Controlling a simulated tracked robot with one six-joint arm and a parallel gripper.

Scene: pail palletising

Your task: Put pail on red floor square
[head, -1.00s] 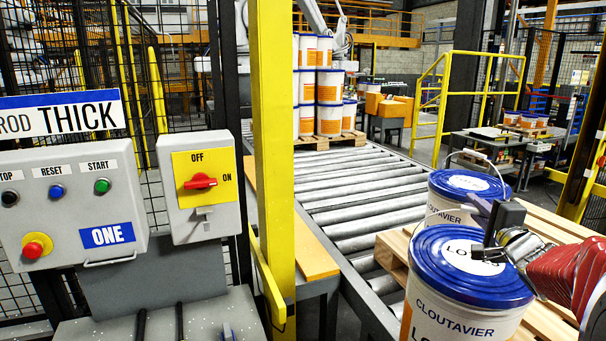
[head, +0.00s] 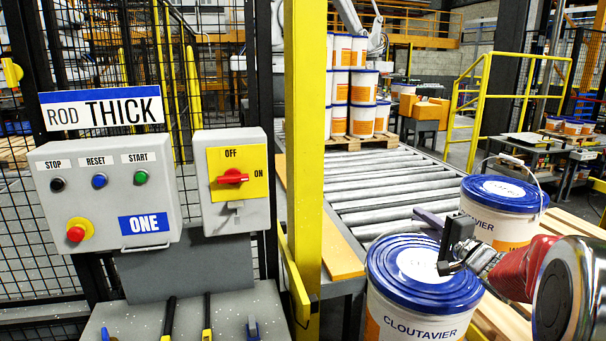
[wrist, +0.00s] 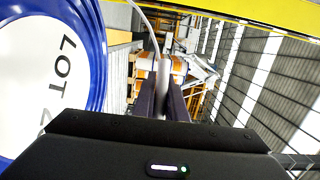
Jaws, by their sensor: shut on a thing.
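A white pail with a blue lid (head: 390,262) and "CLOUTAVIER" on its side is at the lower right of the head view, its lower part cut off by the frame. My gripper (head: 438,222) is just above its lid. The wrist view shows the gripper's grey fingers (wrist: 163,98) closed around a pale wire handle (wrist: 152,30). The pail's lid with "LOT" on it (wrist: 60,75) fills the left of that view. The pail's base is out of frame, so its height cannot be told. No red floor square is in view.
A second like pail (head: 493,222), handle raised, stands behind on a wooden pallet (head: 570,223). A roller conveyor (head: 375,185) carries stacked orange-and-white pails (head: 350,85). A yellow post (head: 304,150) and control boxes (head: 105,195) stand at left.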

